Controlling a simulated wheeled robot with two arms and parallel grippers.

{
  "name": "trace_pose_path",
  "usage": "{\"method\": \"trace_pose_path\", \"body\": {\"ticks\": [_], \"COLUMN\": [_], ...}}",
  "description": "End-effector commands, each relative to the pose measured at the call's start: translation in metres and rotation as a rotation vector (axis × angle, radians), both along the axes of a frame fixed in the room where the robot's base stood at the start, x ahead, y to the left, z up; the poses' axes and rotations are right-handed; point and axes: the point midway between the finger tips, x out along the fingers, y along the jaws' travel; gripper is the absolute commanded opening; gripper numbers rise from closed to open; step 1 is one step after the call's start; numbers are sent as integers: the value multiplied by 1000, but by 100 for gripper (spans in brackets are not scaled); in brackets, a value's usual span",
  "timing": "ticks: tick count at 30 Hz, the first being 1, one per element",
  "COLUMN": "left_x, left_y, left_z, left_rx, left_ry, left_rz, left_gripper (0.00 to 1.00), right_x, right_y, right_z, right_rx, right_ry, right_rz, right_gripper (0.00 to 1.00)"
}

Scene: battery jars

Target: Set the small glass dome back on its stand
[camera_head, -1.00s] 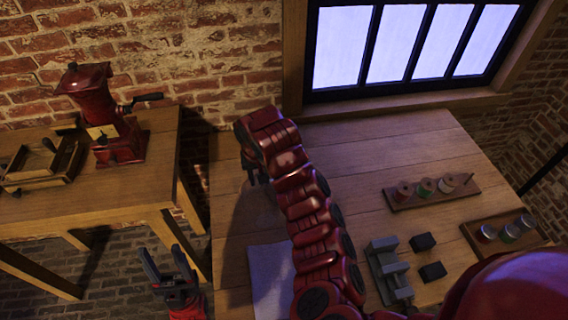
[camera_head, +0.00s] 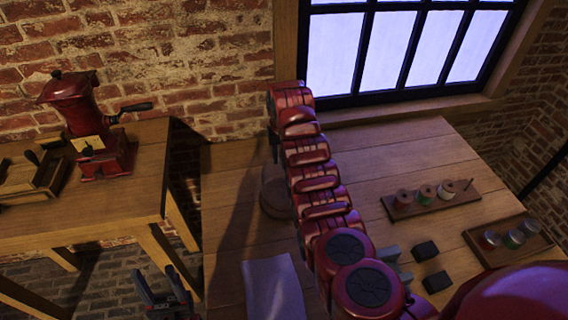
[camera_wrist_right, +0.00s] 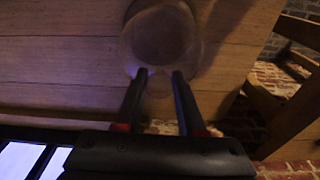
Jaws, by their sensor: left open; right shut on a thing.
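A round wooden stand (camera_head: 276,198) is on the table, left of my right arm, which partly covers it. My right gripper (camera_wrist_right: 160,76) is shut on the knob of the small glass dome (camera_wrist_right: 160,36). The dome is clear and hard to make out against the wood, and a brownish round shape shows through it. In the head view the right fingers are mostly hidden by the arm, near the stand. I cannot tell whether the dome touches the stand. My left gripper (camera_head: 165,286) is open and empty, low beside the table's left edge.
A white cloth or sheet (camera_head: 272,290) lies in front of the stand. A rack of spools (camera_head: 428,196), a tray of small jars (camera_head: 512,236), and black blocks (camera_head: 427,250) are to the right. A red grinder (camera_head: 88,125) stands on the left table. A window is behind.

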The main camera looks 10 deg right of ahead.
Motion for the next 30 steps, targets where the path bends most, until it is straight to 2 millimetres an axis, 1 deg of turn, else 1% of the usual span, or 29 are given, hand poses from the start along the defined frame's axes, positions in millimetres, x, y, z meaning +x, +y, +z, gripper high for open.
{"method": "trace_pose_path", "body": {"ticks": [1, 9, 11, 13, 17, 20, 24, 25, 29, 30], "left_x": [0, 0, 0, 0, 0, 0, 0, 0, 0, 0], "left_y": [0, 0, 0, 0, 0, 0, 0, 0, 0, 0], "left_z": [3, 7, 15, 22, 24, 24, 23, 23, 23, 23], "left_rx": [0, 0, 0, 0, 0, 0, 0, 0, 0, 0], "left_ry": [0, 0, 0, 0, 0, 0, 0, 0, 0, 0], "left_rz": [0, 0, 0, 0, 0, 0, 0, 0, 0, 0], "left_gripper": [55, 55, 55, 55, 55, 55, 55, 55, 55, 55], "right_x": [1, 6, 4, 4, 5, 5, 5, 5, 5, 5], "right_y": [-2, -7, -6, -6, -7, -7, -7, -7, -7, -7], "right_z": [2, 1, -6, -18, -31, -36, -37, -37, -37, -37], "right_rx": [1, 0, 0, 0, 0, 0, 0, 0, 0, 0], "right_ry": [3, -2, 6, 6, 4, 1, 1, 2, 1, 1], "right_rz": [0, 4, 4, 4, 3, 3, 3, 3, 3, 3], "right_gripper": [0, 0, 0, 0, 0, 0, 0, 44, 67, 69]}}
